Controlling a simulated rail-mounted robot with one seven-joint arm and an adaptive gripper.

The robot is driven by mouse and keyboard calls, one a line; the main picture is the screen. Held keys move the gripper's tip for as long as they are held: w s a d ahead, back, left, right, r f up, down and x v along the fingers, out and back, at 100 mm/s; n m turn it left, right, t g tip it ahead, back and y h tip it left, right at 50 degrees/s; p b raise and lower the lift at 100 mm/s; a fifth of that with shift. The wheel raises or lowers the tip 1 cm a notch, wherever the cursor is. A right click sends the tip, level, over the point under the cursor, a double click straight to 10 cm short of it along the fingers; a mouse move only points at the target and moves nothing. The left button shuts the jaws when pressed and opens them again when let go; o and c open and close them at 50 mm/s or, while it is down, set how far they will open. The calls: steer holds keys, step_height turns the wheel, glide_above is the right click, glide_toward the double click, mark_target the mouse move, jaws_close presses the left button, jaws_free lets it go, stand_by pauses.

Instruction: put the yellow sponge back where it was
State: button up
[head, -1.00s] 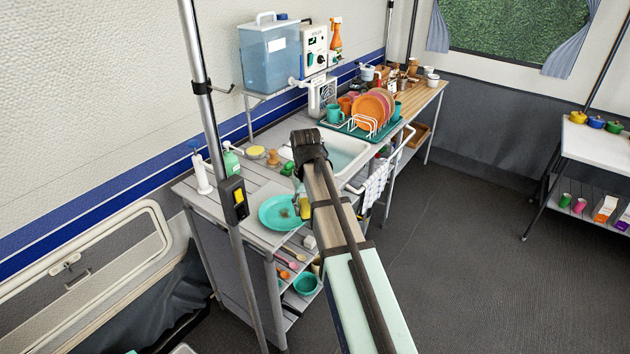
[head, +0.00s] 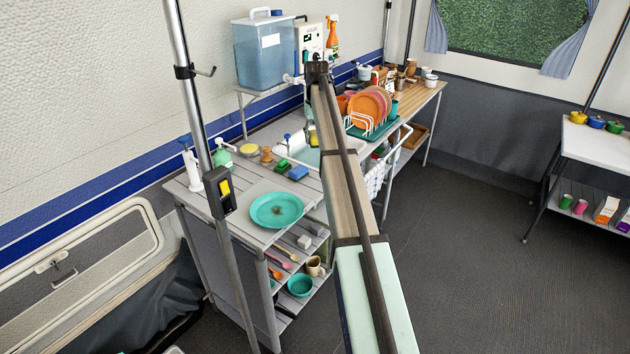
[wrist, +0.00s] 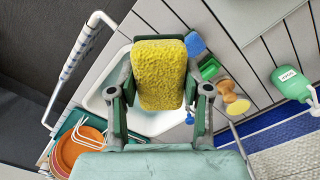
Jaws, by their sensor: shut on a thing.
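My gripper (wrist: 158,90) is shut on the yellow sponge (wrist: 160,75), which fills the space between its fingers in the wrist view. In the head view the sponge (head: 313,136) hangs over the sink (head: 297,157), and most of my gripper is hidden behind my arm. A green sponge (head: 282,165) and a blue sponge (head: 298,173) lie on the counter left of the sink; they also show in the wrist view, green (wrist: 209,68) and blue (wrist: 194,44). A wooden brush (head: 266,155) and a yellow round thing (head: 249,149) stand behind them.
A teal plate (head: 277,210) with brown stains lies at the counter's near end. A soap bottle (head: 222,153) stands at the back left. A dish rack (head: 372,127) with orange plates stands beyond the sink. A water tank (head: 266,52) is above. A metal pole (head: 196,100) stands in front.

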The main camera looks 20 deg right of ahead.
mark_target(316, 184)
step_height(316, 184, down, 17)
steer(key=p, duration=0.3)
steer(key=shift+f, duration=0.2)
steer(key=shift+f, duration=0.2)
steer(key=o, duration=1.2)
steer(key=shift+r, duration=0.1)
step_height(316, 184, up, 12)
steer(key=b, duration=0.2)
steer(key=shift+r+b, duration=0.15)
steer(key=shift+b, duration=0.25)
